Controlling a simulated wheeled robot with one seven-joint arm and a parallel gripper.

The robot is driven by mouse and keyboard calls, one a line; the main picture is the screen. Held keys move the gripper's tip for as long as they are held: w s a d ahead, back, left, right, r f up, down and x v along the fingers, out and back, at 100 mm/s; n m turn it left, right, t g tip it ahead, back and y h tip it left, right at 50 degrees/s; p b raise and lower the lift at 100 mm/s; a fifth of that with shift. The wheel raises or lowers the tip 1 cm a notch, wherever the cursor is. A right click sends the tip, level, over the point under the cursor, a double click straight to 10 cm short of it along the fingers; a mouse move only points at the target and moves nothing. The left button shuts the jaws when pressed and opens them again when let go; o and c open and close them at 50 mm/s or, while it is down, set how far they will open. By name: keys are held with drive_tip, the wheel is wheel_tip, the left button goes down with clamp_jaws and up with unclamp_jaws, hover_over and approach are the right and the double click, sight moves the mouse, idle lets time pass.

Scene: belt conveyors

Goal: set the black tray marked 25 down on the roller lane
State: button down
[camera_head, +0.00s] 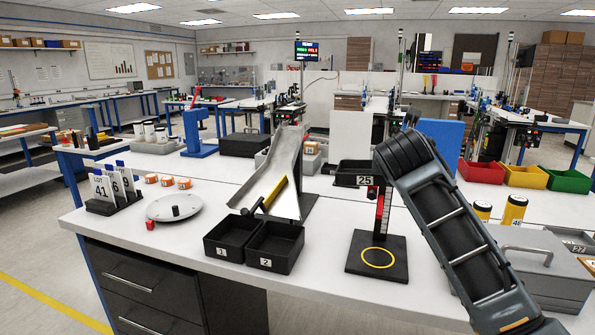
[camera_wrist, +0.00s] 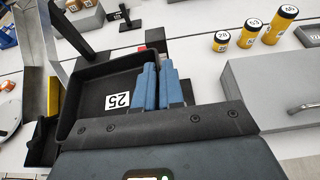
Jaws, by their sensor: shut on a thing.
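The black tray marked 25 (camera_head: 345,180) is in the head view right of centre, behind the gauge stand and partly covered by my arm. In the wrist view the tray (camera_wrist: 90,98) shows its dark inside and its white 25 label. My gripper's blue fingers (camera_wrist: 160,75) are close together at the tray's right side, shut on the tray. The exact contact is hidden. In the head view my gripper is hidden behind my arm. I cannot make out a roller lane in either view.
A gauge stand (camera_head: 383,215) rises close to the tray. A metal chute (camera_head: 275,180) and two black bins (camera_head: 226,238) stand to the left. Red, yellow and green bins (camera_head: 525,177) lie behind.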

drive_tip(key=s+f, duration=2.4)
drive_tip(key=shift+s+f, duration=0.3)
drive_tip(key=shift+a, duration=0.1)
